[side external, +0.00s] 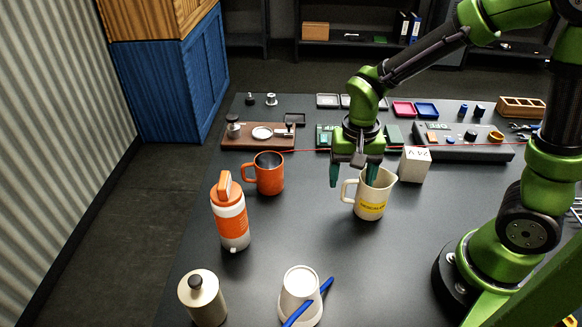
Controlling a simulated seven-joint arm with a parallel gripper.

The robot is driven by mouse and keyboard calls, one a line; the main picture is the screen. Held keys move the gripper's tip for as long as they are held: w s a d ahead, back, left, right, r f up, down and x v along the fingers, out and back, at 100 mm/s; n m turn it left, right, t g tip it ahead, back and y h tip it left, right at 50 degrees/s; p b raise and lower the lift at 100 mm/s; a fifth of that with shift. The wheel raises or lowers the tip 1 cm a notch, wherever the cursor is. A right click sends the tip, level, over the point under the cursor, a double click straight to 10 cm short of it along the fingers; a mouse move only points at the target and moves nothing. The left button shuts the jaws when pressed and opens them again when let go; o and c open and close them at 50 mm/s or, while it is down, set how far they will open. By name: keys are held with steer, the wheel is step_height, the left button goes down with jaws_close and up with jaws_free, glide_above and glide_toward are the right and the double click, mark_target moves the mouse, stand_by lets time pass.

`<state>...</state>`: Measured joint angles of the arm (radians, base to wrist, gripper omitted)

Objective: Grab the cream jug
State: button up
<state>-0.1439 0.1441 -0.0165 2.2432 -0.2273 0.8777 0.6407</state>
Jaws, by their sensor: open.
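The cream jug (373,202) stands upright on the dark table, with a yellow label on its front and its handle on the left. My gripper (353,174) is open above and around the jug's left side. One green finger is left of the handle, and the other reaches down at the jug's mouth, overlapping its rim in this view. I cannot tell whether either finger touches the jug.
An orange mug (269,174) and an orange-white bottle (231,218) are to the left. The table right of the cup is clear.

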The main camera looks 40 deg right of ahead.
step_height(320, 180, down, 5)
steer(key=shift+d+f, duration=0.1)
steer(key=shift+c, duration=0.3)
jaws_close()
steer(key=shift+w+r, duration=0.1)
steer(key=shift+r, duration=0.1)
steer(key=shift+r, duration=4.85)
